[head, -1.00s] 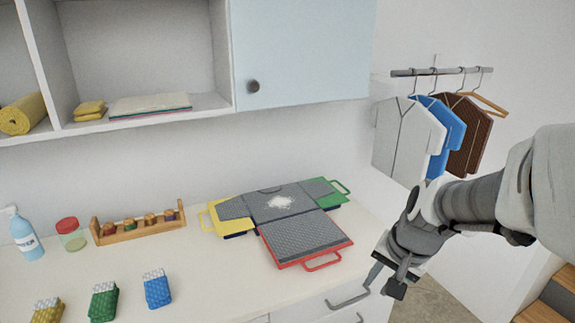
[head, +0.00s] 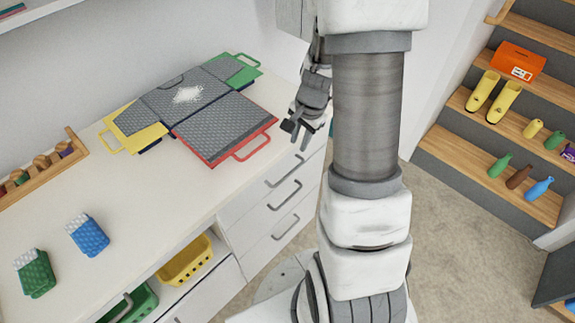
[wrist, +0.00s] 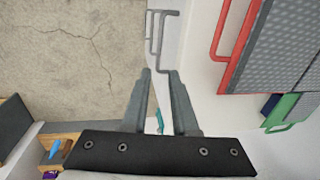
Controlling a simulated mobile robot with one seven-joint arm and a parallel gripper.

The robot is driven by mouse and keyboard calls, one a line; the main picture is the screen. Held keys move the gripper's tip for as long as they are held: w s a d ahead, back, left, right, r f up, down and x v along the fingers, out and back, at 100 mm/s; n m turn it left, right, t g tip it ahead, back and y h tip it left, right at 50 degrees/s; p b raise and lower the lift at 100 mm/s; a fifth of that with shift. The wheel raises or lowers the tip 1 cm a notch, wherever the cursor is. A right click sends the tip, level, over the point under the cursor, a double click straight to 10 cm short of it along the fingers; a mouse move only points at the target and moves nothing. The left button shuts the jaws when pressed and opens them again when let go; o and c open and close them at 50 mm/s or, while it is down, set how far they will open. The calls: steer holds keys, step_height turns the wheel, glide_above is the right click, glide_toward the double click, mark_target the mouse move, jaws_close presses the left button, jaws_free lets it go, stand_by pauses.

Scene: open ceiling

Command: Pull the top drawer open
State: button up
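The white drawer unit (head: 262,214) stands under the right end of the counter, with several stacked drawers and grey bar handles. The top drawer's handle (head: 284,171) is highest in the head view, and the top drawer front looks flush with the others. My gripper (head: 295,136) is at the counter's right edge, above and beyond that handle, apart from it. In the wrist view my gripper (wrist: 160,73) is open and empty, its two fingers apart. Grey handles (wrist: 160,38) show just beyond the fingertips; I cannot tell whether any touches a finger.
A folding board with a red-handled panel (head: 225,125) lies on the counter (head: 150,200) near the gripper. A yellow basket (head: 185,260) sits in an open compartment left of the drawers. Wooden steps (head: 490,160) with boots and bottles stand at right.

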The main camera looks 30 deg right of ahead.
mark_target(290, 173)
steer(key=w+f, duration=0.1)
steer(key=f, duration=0.4)
steer(key=f+b, duration=0.1)
steer(key=f, duration=0.4)
steer(key=w+a+f, duration=0.1)
steer(key=f, duration=0.4)
steer(key=shift+w+f, duration=0.3)
steer(key=shift+w, duration=0.05)
jaws_close()
stand_by(0.8)
